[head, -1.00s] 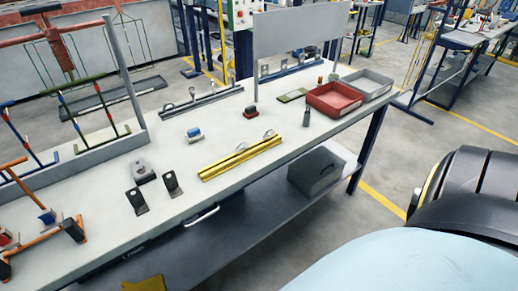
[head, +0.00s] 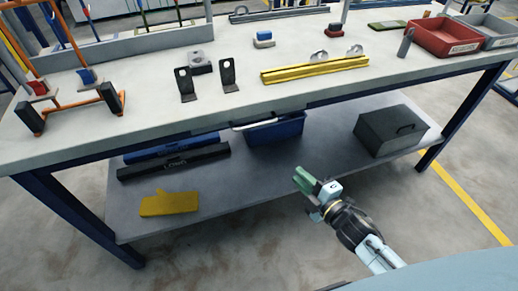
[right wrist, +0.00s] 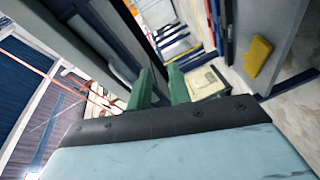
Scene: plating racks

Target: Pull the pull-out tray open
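The pull-out tray shows only as a dark front under the worktop edge, with a pale bar handle (head: 266,121) on it in the head view. It looks shut; its inside is hidden. My right gripper (head: 304,181) is in front of the bench, below and to the right of the handle, not touching it. In the right wrist view its two green fingers (right wrist: 158,88) stand apart with nothing between them, so it is open. My left gripper is not in view.
The worktop (head: 150,128) carries a yellow rail (head: 315,69), black brackets (head: 229,75) and a red bin (head: 445,37). The lower shelf (head: 240,188) holds a blue bin (head: 275,131), a grey box (head: 390,131) and yellow gloves (head: 168,204). Floor in front is clear.

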